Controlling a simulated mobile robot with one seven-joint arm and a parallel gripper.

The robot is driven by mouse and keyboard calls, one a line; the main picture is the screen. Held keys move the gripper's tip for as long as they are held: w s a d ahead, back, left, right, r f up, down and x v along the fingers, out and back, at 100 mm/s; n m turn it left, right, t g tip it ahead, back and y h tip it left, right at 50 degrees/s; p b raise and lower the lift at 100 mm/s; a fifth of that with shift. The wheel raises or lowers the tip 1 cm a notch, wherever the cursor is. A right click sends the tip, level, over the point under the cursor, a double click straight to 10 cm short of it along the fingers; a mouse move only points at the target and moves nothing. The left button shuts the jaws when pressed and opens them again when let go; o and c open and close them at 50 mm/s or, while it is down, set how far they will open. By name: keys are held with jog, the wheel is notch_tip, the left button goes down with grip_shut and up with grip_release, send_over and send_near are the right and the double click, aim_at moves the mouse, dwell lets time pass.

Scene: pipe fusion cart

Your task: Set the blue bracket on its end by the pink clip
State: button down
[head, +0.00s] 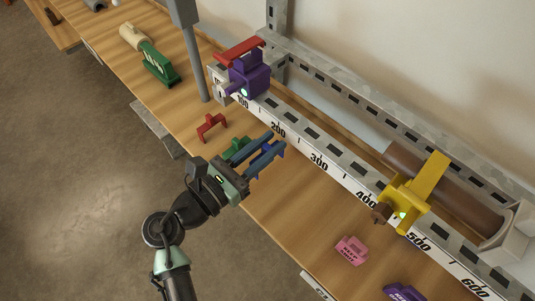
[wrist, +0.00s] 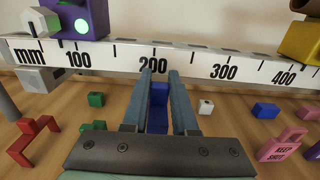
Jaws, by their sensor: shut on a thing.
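My gripper (head: 277,142) is shut on the blue bracket (head: 268,149), over the bench just in front of the ruled rail. In the wrist view the blue bracket (wrist: 158,97) shows as a narrow strip between the two fingers (wrist: 160,74); the fingers hide most of it. I cannot tell if it touches the bench. The pink clip (head: 351,250), lettered "KEEP SHUT", lies on the bench, well to the right and nearer the front edge. It also shows at the right of the wrist view (wrist: 283,144), apart from my gripper.
A red bracket (head: 211,127) and a green piece (head: 236,148) lie near my gripper's left. The rail (head: 320,160) carries a purple clamp (head: 249,77) and a yellow clamp (head: 408,202) by a brown pipe (head: 455,190). Small blocks, one blue (wrist: 265,110), dot the bench. Bare wood lies before the pink clip.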

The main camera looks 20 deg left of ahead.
aim_at(268, 146)
notch_tip(268, 146, up, 20)
jog(key=p, duration=0.5)
jog(key=shift+f, duration=0.15)
dwell(0.5)
